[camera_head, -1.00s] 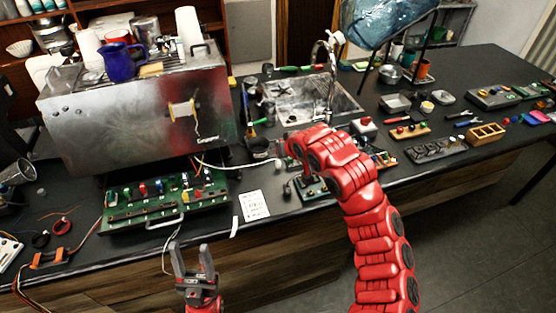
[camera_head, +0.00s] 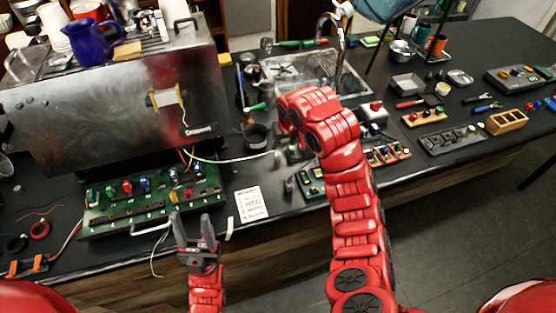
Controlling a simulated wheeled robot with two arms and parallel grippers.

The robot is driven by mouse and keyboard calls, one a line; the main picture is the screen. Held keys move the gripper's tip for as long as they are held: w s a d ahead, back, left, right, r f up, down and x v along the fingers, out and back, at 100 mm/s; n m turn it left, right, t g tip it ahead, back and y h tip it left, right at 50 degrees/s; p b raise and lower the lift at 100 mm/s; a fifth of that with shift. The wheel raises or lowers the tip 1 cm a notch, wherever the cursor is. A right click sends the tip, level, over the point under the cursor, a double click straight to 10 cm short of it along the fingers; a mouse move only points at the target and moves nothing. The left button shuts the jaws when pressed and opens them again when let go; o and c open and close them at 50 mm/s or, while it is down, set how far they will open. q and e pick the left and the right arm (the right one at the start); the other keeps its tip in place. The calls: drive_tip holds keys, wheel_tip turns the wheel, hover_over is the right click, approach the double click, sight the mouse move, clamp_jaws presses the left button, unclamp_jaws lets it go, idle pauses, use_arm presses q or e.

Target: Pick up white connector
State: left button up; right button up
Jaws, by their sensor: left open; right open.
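A white cable (camera_head: 235,161) runs from under the espresso machine to the right across the black counter. A small pale end piece (camera_head: 277,156), which looks like the white connector, lies at its right end, just left of my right forearm. My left gripper (camera_head: 192,224) is open and empty, fingers pointing up in the picture, in front of the green circuit board (camera_head: 172,211). My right arm reaches over the counter and bends beside the cable's end. Its gripper is hidden behind the arm, so I cannot see its fingers.
The steel espresso machine (camera_head: 110,112) stands at the left with a blue pitcher (camera_head: 92,38) on top. A printed paper card (camera_head: 251,203) lies right of the board. A sink (camera_head: 300,78) is behind my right arm. Tools and small trays, including a wooden organizer (camera_head: 506,122), fill the right side.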

sight(278, 154)
drive_tip(key=x, duration=0.3)
drive_tip(key=shift+f, duration=0.35)
drive_tip(key=p+x, duration=0.1)
drive_tip(key=x, duration=0.1)
drive_tip(key=p+x, duration=0.2)
drive_tip(key=shift+a, duration=0.25)
drive_tip(key=shift+w+f, duration=0.25)
drive_tip(key=shift+f, duration=0.35)
drive_tip(key=shift+c, duration=0.2)
clamp_jaws()
